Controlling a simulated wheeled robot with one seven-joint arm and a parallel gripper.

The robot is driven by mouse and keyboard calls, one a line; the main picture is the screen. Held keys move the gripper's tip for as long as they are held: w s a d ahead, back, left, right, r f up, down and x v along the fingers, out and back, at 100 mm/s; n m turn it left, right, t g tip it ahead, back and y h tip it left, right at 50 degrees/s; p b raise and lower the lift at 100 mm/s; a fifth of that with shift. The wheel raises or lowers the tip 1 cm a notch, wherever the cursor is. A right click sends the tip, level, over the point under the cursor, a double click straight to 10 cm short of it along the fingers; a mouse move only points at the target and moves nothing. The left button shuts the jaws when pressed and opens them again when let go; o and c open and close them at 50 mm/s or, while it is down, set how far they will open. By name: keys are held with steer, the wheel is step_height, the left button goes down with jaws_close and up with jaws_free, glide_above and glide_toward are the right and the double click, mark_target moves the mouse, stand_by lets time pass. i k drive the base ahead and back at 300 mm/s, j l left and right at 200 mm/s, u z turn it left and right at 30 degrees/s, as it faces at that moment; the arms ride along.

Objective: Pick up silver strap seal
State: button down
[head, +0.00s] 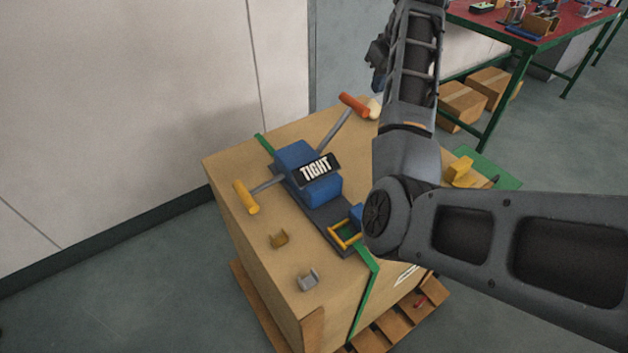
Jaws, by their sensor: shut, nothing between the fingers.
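The silver strap seal (307,280) is a small grey U-shaped clip. It lies on top of the large cardboard box (240,180), near the front edge. A similar brass-coloured seal (279,239) lies a little behind it and to its left. My arm comes in from the right, bends in front of the box and runs up out of the top of the picture. My gripper's fingers cannot be made out. The silver seal is in plain view, with nothing touching it from above.
A blue strapping tool marked TIGHT (308,172) sits on the box, with a yellow-tipped handle (245,196) and an orange-tipped handle (355,104). A green strap (364,290) runs over the box. The box stands on a wooden pallet (395,322). A red-topped workbench (560,20) stands behind.

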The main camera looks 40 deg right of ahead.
mark_target(312, 280)
steer(key=k, duration=1)
